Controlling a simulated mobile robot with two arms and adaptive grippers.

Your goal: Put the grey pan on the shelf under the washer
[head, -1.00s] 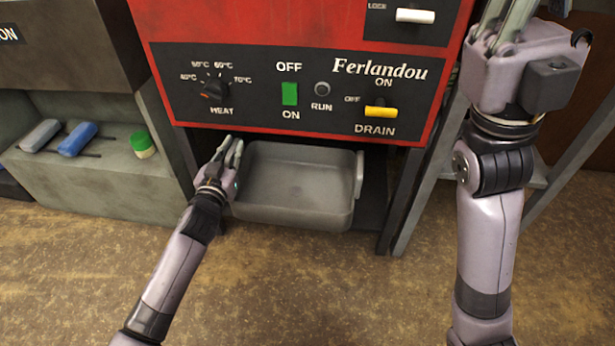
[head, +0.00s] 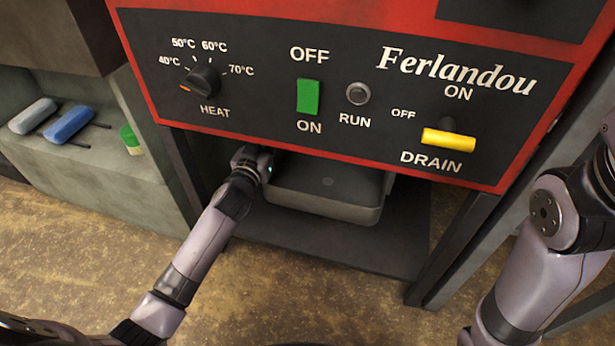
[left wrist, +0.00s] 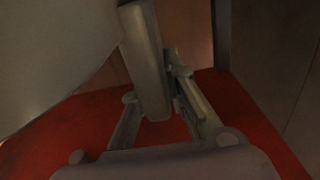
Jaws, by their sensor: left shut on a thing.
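The grey pan (head: 325,193) is under the front of the red washer (head: 135,70), with its back part hidden by the washer's panel. The dark shelf (head: 330,242) shows below and in front of the pan. I cannot tell whether the pan touches the shelf. My left gripper (head: 262,163) is at the pan's left side, its fingertips mostly hidden under the panel. In the left wrist view, my left gripper (left wrist: 155,105) is shut on the pan's grey handle (left wrist: 145,60). My right arm is at the right edge; its gripper is out of view.
The washer's panel carries a heat knob (head: 204,82), a green switch (head: 309,96) and a yellow drain lever (head: 447,139) just above the pan. Dark legs flank the shelf. A grey ledge (head: 90,165) at left holds blue and grey brushes.

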